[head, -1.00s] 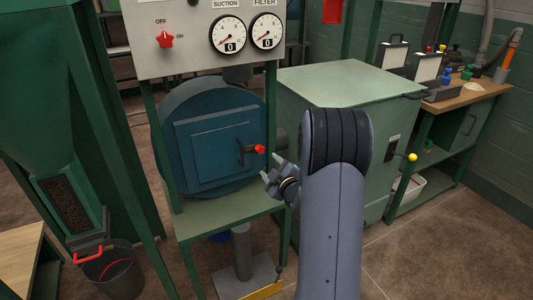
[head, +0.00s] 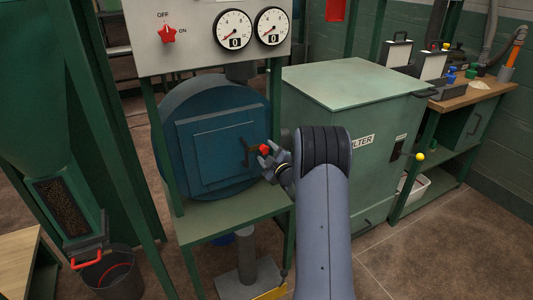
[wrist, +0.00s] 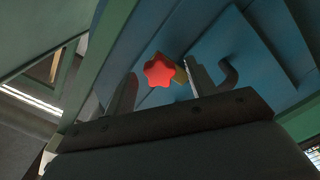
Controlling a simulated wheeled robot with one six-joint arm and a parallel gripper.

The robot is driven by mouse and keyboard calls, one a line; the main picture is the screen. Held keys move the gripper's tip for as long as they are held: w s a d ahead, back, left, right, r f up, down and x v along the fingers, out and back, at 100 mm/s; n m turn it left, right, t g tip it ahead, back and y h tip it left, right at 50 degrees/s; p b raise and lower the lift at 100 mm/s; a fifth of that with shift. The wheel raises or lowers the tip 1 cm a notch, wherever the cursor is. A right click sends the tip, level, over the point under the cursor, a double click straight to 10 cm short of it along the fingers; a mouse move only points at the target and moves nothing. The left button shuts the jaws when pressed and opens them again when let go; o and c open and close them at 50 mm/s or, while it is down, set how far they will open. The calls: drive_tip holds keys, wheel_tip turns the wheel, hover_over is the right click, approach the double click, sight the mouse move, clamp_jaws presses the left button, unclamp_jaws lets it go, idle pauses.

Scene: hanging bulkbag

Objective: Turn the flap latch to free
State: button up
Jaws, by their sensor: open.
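Whether a finger touches the knob I cannot tell.
A grey panel (head: 190,55) with a red OFF/ON switch and two gauges is above the flap. A green cabinet (head: 345,100) labelled FILTER stands close right. A green shelf (head: 230,218) lies below the housing. A bucket (head: 112,272) stands at lower left.

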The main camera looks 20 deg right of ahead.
drive_tip(key=shift+w, duration=0.35)
drive_tip(key=c, duration=1)
